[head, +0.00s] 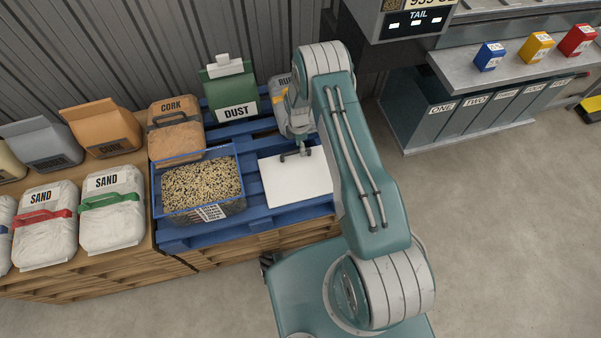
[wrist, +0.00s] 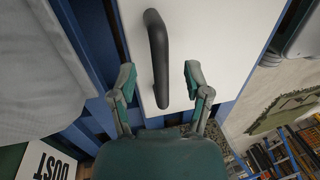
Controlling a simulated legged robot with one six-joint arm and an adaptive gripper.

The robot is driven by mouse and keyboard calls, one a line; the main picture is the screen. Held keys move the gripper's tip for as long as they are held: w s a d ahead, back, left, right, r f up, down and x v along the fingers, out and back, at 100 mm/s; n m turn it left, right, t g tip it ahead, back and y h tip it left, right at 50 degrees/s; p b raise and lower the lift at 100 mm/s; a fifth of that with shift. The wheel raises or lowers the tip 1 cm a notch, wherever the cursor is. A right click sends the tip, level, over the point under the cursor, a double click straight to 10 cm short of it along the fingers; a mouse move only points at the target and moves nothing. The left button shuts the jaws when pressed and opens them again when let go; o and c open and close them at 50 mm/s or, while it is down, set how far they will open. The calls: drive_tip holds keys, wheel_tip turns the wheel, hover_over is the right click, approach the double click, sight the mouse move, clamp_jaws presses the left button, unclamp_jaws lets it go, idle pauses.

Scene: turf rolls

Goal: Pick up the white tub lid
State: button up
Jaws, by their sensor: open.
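The white lid (head: 297,182) is a flat square panel on the right part of the blue pallet. I cannot tell whether it lies on the pallet or on something beneath it. In the wrist view the white lid (wrist: 205,50) carries a black bar handle (wrist: 158,58). My gripper (head: 296,155) is over the lid's far edge. In the wrist view my gripper (wrist: 159,78) is open, with one finger on each side of the handle's near end and a gap to both. A blue-rimmed tub (head: 242,190) of grain stands just left of the lid.
The blue pallet (head: 190,241) rests on a wooden stack. A green DUST container (head: 228,85), a CORK bag (head: 175,130) and a partly hidden bag (head: 285,100) stand behind. SAND bags (head: 112,210) are at left. Numbered bins (head: 440,110) and open floor lie right.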

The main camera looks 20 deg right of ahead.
drive_tip(key=shift+s+f, duration=0.2)
drive_tip(key=shift+f, duration=0.9)
clamp_jaws()
